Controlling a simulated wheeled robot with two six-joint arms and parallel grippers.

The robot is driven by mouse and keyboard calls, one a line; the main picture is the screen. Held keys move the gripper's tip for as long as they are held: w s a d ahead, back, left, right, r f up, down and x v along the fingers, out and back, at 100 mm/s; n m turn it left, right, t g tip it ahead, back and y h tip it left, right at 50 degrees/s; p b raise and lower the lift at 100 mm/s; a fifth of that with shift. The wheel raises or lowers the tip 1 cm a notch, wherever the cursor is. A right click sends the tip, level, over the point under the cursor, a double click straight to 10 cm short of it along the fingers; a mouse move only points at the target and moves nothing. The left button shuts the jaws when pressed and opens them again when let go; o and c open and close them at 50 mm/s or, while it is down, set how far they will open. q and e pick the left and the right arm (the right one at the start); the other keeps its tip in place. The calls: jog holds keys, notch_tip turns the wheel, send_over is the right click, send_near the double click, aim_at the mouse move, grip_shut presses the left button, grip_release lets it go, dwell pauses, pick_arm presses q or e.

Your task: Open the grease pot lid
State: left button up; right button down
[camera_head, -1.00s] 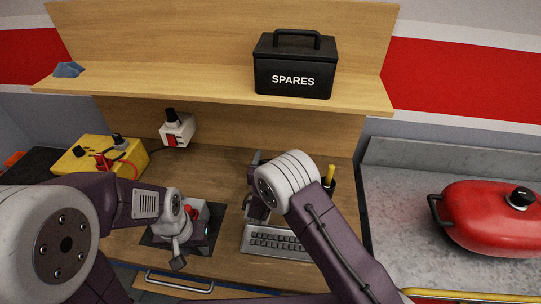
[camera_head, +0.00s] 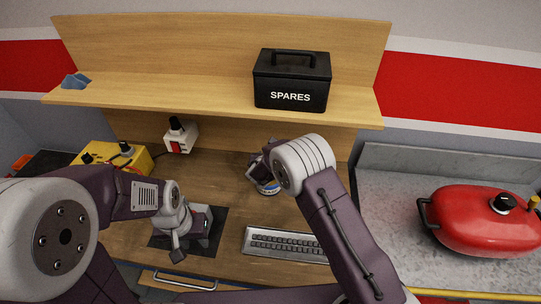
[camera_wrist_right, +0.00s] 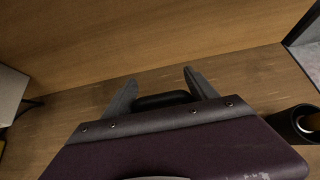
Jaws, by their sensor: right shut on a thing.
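The grease pot (camera_head: 268,189) stands on the wooden bench, left of my right wrist in the head view. A sliver of its side with a blue and white label shows; my right arm hides most of it. My right gripper (camera_wrist_right: 160,92) is over the pot, its two grey fingers either side of a dark rounded part, the lid (camera_wrist_right: 160,101), and shut on it. I cannot see whether the lid is apart from the pot. My left gripper (camera_head: 178,255) hangs over a dark mat at the left; its jaw opening is unclear.
A keyboard (camera_head: 285,245) lies in front of the pot. A black SPARES box (camera_head: 291,80) stands on the shelf (camera_head: 180,101) above. A dark cup (camera_wrist_right: 298,124) is close at the right in the wrist view.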

jog(key=shift+c, duration=1.3)
grip_release()
